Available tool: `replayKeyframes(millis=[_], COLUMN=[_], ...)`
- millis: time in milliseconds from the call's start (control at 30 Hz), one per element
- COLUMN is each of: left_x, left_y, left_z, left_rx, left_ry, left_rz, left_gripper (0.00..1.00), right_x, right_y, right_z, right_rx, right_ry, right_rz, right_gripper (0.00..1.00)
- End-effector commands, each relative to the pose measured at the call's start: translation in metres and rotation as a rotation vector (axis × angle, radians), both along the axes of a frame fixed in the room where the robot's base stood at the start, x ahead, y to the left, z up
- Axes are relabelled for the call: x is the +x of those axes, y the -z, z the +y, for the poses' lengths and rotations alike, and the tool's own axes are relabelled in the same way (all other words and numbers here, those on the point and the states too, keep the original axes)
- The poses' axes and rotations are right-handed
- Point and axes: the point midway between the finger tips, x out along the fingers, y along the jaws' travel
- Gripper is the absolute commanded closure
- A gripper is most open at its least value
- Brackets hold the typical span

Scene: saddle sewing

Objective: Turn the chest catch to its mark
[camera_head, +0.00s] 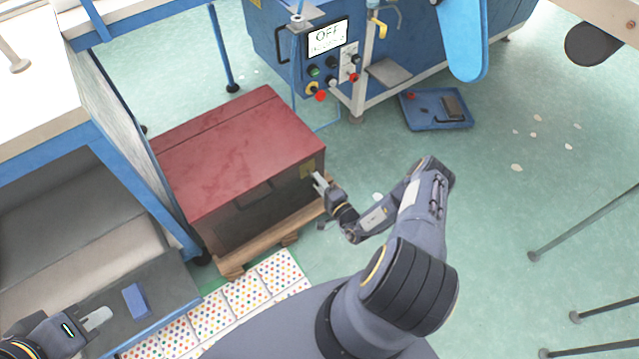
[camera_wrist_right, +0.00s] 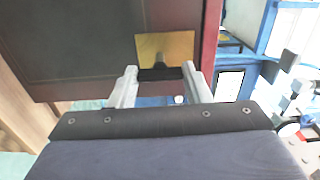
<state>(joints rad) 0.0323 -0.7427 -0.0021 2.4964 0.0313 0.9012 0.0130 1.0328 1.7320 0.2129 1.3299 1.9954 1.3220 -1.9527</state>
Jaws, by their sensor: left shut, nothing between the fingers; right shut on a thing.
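The dark red chest (camera_head: 240,150) stands closed on a wooden pallet, and its dark side fills the upper left of the right wrist view (camera_wrist_right: 80,45). A brass plate (camera_wrist_right: 178,46) is fixed on that side near the corner; in the head view it is a small yellow patch (camera_head: 307,168). A dark catch (camera_wrist_right: 160,74) sits at the plate's edge. My right gripper (camera_head: 319,181) is at the plate, its fingers either side of the catch and shut on it. The mark is too small to make out. My left gripper (camera_head: 103,315) is shut and empty at the lower left.
A blue block (camera_head: 136,300) lies on a grey surface beside my left gripper. A blue machine with an OFF screen (camera_head: 327,37) stands behind the chest. A blue tray (camera_head: 437,110) is on the floor. Dotted tiles (camera_head: 245,297) lie before the pallet. Floor at right is mostly clear.

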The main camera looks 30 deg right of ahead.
Motion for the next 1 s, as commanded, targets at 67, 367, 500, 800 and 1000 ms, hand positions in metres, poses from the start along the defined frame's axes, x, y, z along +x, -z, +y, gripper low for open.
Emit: replayKeyframes(millis=[67, 367, 500, 800, 1000], left_x=[0.000, 0.000, 0.000, 0.000, 0.000], left_y=[0.000, 0.000, 0.000, -0.002, -0.009], left_z=[0.000, 0.000, 0.000, 0.000, 0.000], left_rx=[0.000, 0.000, 0.000, 0.000, 0.000], left_ry=[0.000, 0.000, 0.000, 0.000, 0.000], left_rz=[0.000, 0.000, 0.000, 0.000, 0.000], left_gripper=[1.00, 1.00, 1.00, 1.00, 1.00], right_x=[0.000, 0.000, 0.000, -0.010, -0.044], right_y=[0.001, 0.001, 0.000, 0.000, 0.000], right_z=[0.000, 0.000, 0.000, -0.001, -0.004], right_rx=[-0.004, -0.003, -0.002, 0.000, 0.001], right_ry=[-0.002, -0.002, -0.001, 0.000, 0.001], right_rz=[0.001, 0.002, 0.001, 0.002, 0.004], right_gripper=[0.79, 0.41, 0.35, 0.35, 0.35])
